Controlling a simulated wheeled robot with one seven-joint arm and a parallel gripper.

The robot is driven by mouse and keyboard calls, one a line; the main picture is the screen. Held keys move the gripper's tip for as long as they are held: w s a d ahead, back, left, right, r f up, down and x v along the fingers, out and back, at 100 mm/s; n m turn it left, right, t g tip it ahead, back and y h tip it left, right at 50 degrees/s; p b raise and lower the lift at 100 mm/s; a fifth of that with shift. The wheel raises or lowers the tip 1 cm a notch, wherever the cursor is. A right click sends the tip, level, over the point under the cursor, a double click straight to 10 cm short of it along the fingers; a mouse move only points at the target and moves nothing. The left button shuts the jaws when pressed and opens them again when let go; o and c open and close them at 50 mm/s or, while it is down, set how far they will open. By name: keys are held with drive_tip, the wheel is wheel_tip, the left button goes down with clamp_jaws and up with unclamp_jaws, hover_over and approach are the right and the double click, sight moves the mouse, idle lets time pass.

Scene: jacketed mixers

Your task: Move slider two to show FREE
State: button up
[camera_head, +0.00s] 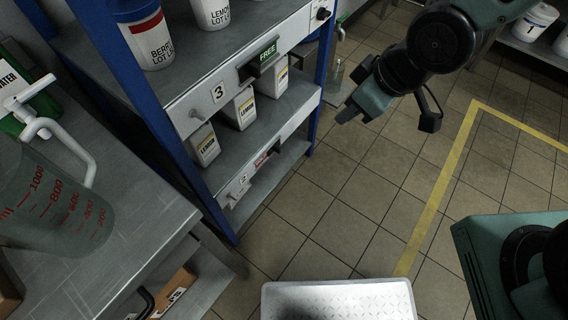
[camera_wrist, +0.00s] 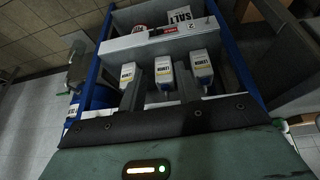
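The rail of slider two runs along the front of the lower shelf. Its number 2 tag (camera_head: 240,182) is at the left in the head view, with a red display (camera_head: 263,158) and a dark slider piece beside it. In the wrist view the tag (camera_wrist: 192,27) is upper right, with the red display (camera_wrist: 170,29) next to it; its lettering is too small to read. My gripper (camera_head: 352,111) is right of the rack over open floor, apart from the slider. In the wrist view my gripper (camera_wrist: 174,82) looks open and empty, with its fingers apart.
Slider three's FREE sign (camera_head: 265,55) shows green on the rail above. Cartons labelled LEMON (camera_head: 204,146) stand on the shelf between the rails. Blue posts (camera_head: 205,190) frame the rack. A table with a measuring jug (camera_head: 55,215) stands left. Tiled floor right of the rack is clear.

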drive_tip(key=w+a+f+n+t+y+b, duration=0.1)
drive_tip(key=w+f+y+b, duration=0.2)
drive_tip(key=f+b, duration=0.7)
drive_tip(key=w+f+n+t+y+b, duration=0.1)
drive_tip(key=w+f+y+b, duration=0.15)
drive_tip(key=f+b, duration=0.8)
drive_tip(key=m+t+y+b, duration=0.2)
drive_tip(key=t+y+b, duration=0.3)
drive_tip(key=b, duration=1.4)
approach(280, 150)
drive_tip(key=b+x, duration=0.7)
drive_tip(key=shift+w+a+r, duration=0.1)
drive_tip(key=shift+w+a, duration=0.35)
drive_tip(key=shift+a, duration=0.15)
clamp_jaws()
